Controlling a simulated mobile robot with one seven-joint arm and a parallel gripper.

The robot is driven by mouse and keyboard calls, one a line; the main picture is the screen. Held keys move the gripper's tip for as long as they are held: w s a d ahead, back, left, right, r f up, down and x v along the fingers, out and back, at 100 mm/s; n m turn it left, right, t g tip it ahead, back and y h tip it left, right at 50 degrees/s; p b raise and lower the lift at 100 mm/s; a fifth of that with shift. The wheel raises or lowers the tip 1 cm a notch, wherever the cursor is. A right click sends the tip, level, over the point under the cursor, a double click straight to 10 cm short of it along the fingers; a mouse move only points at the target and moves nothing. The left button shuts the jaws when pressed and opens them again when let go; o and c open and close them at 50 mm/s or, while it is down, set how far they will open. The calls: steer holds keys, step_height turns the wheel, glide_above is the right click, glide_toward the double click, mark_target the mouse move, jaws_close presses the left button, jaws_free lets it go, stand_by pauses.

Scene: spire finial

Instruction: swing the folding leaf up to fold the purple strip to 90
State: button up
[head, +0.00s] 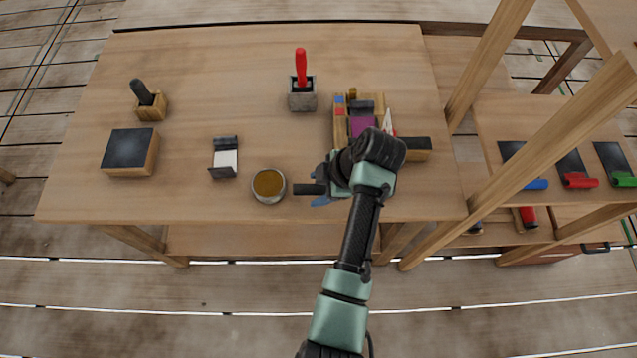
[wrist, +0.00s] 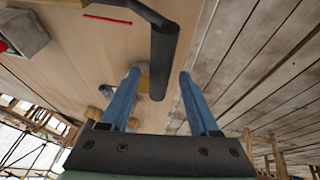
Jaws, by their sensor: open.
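The purple strip (head: 363,125) lies in the wooden folding device (head: 341,128) at the table's right part. My wrist and arm hide the device's near side, so the leaf's angle cannot be told. A dark bar (head: 309,189) sticks out left beside my gripper (head: 322,199) near the front edge. In the wrist view, a dark bent bar with a round handle-like end (wrist: 162,65) reaches between the two blue fingers of my gripper (wrist: 160,76). They are open, with gaps showing beside the bar. Whether this bar belongs to the leaf is unclear.
A round tin (head: 269,186), a small dark holder with a white piece (head: 225,158), a black-topped block (head: 131,150) and a red-handled tool in a grey block (head: 302,88) stand to the left. Wooden posts (head: 490,65) rise at the right.

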steer(key=shift+c, duration=0.4)
jaws_close()
stand_by(0.9)
